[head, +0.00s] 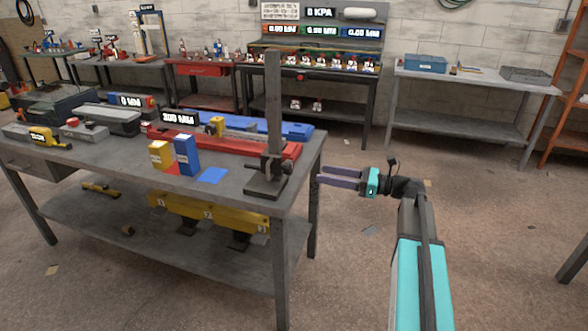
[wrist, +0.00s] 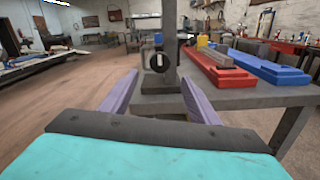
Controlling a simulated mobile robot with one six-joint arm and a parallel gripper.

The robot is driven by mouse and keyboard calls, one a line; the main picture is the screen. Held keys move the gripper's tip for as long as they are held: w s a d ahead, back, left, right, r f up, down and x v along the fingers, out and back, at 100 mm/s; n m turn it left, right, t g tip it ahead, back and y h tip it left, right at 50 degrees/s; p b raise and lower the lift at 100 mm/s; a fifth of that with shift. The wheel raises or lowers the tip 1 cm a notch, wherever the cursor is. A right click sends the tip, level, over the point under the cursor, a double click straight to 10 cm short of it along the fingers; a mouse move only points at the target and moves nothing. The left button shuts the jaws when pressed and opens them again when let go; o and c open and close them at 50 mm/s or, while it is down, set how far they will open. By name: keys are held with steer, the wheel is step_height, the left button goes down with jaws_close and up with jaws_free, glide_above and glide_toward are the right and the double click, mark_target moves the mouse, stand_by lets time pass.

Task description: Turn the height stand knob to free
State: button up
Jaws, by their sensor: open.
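The height stand (head: 274,120) is a dark grey upright post on a square base at the right end of the near bench. Its knob (head: 269,165) is on a block low on the post. In the wrist view the knob (wrist: 157,61) is a dark round face with an upright white mark, seen between my fingers. My gripper (head: 319,175) is open and empty, to the right of the stand and apart from it, with its purple fingers pointing at it. In the wrist view my gripper (wrist: 160,95) frames the stand (wrist: 168,30).
The grey bench (head: 215,200) holds a red rail (head: 240,144), a blue rail (head: 290,128), a yellow box (head: 160,156), a blue box (head: 187,155) and a blue square (head: 212,176). A yellow numbered bar (head: 210,213) hangs under its front edge. Floor right of the bench is clear.

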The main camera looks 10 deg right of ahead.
mark_target(292, 168)
steer(key=p+x, duration=0.1)
steer(key=x, duration=1)
steer(key=shift+w+a, duration=0.1)
steer(key=shift+a, duration=0.15)
steer(key=c, duration=1)
